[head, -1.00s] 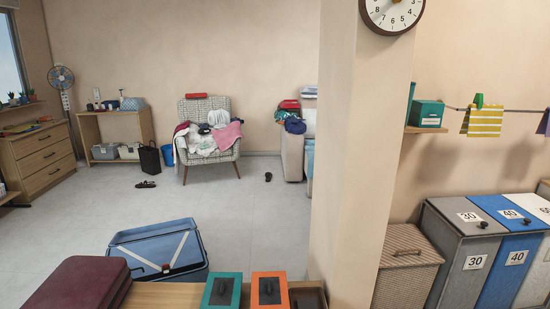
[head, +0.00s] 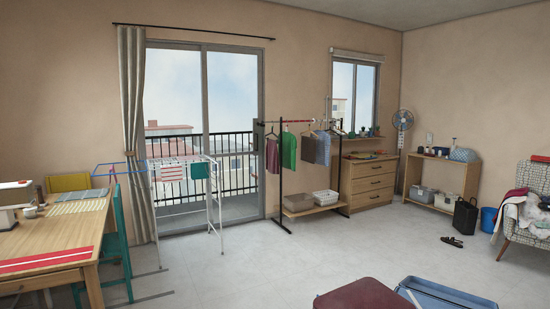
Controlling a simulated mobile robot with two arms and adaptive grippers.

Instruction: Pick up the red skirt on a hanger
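A clothes rail (head: 281,185) with black posts stands in front of the glass balcony door and the wall beside it. Several garments hang on it. A reddish garment (head: 272,157) hangs at its left end; it is small from here, and I cannot tell for sure that it is a skirt. A green garment (head: 289,150) hangs to its right, then a blue-grey one (head: 317,150). Empty-looking hangers show at the right end. Neither of my grippers is in view.
A white drying rack (head: 213,205) stands left of the rail. A wooden table (head: 60,235) with a teal chair (head: 117,240) is at the left. A dark red case (head: 365,294) and a blue case (head: 450,298) are in front. Open floor (head: 300,255) lies before the rail.

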